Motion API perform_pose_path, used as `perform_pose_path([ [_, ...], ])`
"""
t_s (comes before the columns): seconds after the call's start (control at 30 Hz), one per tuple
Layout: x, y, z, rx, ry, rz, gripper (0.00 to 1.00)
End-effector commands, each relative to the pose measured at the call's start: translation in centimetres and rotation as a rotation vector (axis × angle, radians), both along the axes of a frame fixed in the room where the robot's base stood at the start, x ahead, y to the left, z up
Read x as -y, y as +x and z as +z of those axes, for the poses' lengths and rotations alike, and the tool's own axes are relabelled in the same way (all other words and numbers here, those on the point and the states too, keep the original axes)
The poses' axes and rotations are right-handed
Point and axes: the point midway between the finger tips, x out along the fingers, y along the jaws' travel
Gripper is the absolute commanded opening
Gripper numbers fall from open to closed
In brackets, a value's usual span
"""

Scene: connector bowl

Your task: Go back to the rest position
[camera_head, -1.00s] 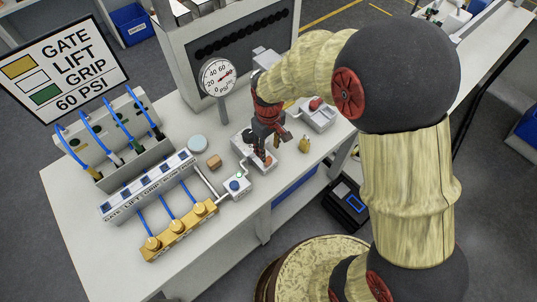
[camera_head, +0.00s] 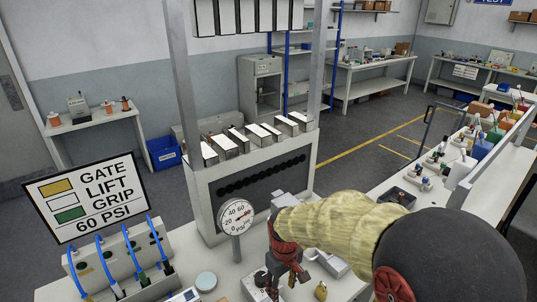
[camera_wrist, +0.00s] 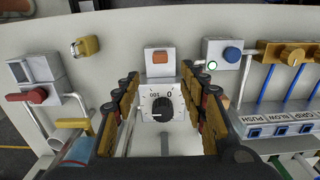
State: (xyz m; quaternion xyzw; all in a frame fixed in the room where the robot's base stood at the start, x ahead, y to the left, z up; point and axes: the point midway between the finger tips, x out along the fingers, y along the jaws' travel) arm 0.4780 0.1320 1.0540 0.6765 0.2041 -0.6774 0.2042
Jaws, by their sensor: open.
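My gripper (camera_head: 285,274) is over the near part of the white workbench in the head view, beside the pressure gauge (camera_head: 236,217). In the wrist view my gripper (camera_wrist: 160,80) is open, its jaws on either side of a black dial knob (camera_wrist: 162,108) with a numbered white face. Nothing is seen held between the jaws. An orange button (camera_wrist: 161,57) sits on the grey box above the knob. I cannot tell how high my fingertips are above the knob.
A blue button box (camera_wrist: 232,55) with a green light, a brass padlock (camera_wrist: 86,45) and a red-handled valve (camera_wrist: 30,97) surround my gripper. The sign (camera_head: 86,196) and tall grey machine (camera_head: 262,165) stand behind. Open floor (camera_head: 345,185) lies beyond the bench.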

Motion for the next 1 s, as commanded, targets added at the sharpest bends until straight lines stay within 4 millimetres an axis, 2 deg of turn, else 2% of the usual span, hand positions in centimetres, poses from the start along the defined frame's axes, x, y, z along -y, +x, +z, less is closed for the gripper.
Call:
perform_pose_path([
  [0.07, 0.0, -0.2, 0.0, -0.007, -0.002, -0.028, 0.42],
  [0.17, 0.7, -2.3, -0.8, -0.049, -0.017, -0.075, 0.42],
  [0.2, 1.0, -3.3, -0.6, -0.060, -0.021, -0.098, 0.42],
  [0.57, 5.5, -9.8, 6.5, 0.040, 0.015, -0.305, 0.42],
  [0.8, 9.3, -14.7, 11.0, 0.205, 0.076, -0.449, 0.42],
  [1.0, 11.6, -17.5, 13.7, 0.363, 0.121, -0.523, 0.42],
])
